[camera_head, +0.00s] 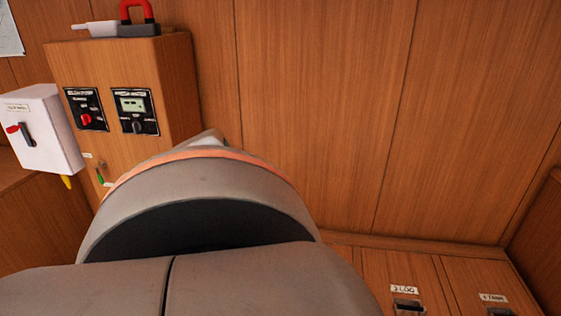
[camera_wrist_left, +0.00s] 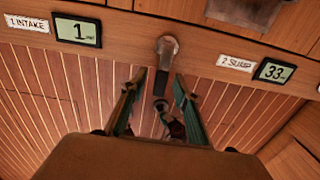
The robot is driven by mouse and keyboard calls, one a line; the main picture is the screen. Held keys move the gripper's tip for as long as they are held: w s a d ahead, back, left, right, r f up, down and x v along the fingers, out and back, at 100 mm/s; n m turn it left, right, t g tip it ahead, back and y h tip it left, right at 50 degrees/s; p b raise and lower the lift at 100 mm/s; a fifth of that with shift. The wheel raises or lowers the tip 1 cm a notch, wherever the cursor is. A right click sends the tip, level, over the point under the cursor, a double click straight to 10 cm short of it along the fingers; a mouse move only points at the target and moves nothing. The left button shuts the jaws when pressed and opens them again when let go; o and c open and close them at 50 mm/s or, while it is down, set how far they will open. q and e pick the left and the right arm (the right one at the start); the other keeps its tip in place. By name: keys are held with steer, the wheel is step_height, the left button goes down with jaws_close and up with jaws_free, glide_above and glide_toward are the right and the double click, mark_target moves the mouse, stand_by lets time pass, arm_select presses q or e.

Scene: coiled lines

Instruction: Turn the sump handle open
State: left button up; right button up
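In the left wrist view, a grey metal handle (camera_wrist_left: 167,52) hangs from a wooden rail, its rounded head at the top and its stem pointing down. It sits between the "1 INTAKE" display and the "2 SUMP" label (camera_wrist_left: 236,62); I cannot tell for sure which it belongs to. My left gripper (camera_wrist_left: 160,76) is open, its two fingers apart. The handle's stem appears between the fingertips; I see no clear contact. In the head view, my own grey arm hides the handle and the left gripper. My right gripper is in neither view.
The sump display (camera_wrist_left: 274,71) reads 33 and the intake display (camera_wrist_left: 77,31) reads 1. In the head view, a wooden cabinet (camera_head: 100,62) carries two control panels, with a white switch box (camera_head: 42,130) beside it. Labelled wooden fronts (camera_head: 445,275) lie at lower right.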

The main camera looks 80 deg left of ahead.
arm_select(q)
step_height(320, 180, up, 12)
stand_by(0.7)
stand_by(0.5)
